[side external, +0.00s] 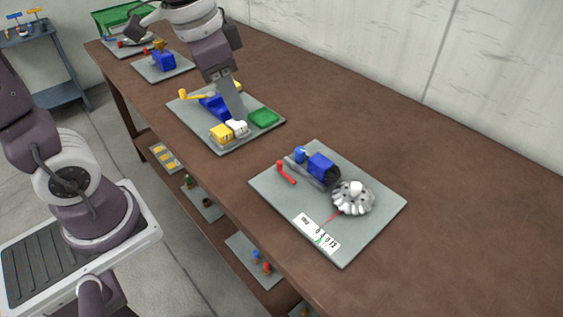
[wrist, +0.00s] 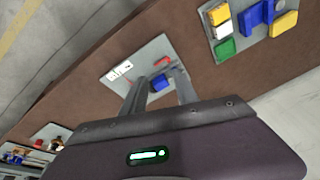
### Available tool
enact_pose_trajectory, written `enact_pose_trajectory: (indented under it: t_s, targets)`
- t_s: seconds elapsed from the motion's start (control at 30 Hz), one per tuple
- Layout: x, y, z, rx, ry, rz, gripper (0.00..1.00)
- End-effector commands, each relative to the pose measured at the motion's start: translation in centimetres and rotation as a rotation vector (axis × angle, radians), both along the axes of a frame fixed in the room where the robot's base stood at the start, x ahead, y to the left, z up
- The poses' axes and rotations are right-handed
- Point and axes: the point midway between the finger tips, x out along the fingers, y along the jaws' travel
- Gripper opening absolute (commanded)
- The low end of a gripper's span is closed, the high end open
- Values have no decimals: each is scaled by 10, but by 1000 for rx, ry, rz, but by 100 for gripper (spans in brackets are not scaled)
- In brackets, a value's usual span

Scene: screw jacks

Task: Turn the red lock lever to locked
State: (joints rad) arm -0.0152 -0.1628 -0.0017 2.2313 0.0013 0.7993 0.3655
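The red lock lever (side external: 287,173) stands at the left part of a grey plate (side external: 375,225), beside a blue-and-dark jack body (side external: 320,166). In the wrist view the red lever (wrist: 162,62) shows just beyond the fingers, near the blue body (wrist: 160,82). My gripper (side external: 236,112) is up and left of this plate in the side view, in front of the neighbouring plate. In the wrist view my gripper (wrist: 161,76) has its two fingers apart with nothing held between them. The fingers hide part of the jack, including its silver knob.
A silver fluted knob (side external: 354,197) and a white scale with a red pointer (side external: 317,234) share the plate. The neighbouring plate carries yellow, blue, white and green parts (side external: 264,118). More fixtures (side external: 163,62) stand farther back. The brown bench (side external: 470,230) is clear at right.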

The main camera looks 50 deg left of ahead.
Motion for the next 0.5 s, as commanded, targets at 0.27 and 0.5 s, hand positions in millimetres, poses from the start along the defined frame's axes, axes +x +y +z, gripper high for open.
enact_pose_trajectory:
  t_s: [0.27, 0.5]
  targets:
    - [101, 6, -124, 53, 234, -358, 36]
    - [112, 8, -168, 54, 273, -434, 36]
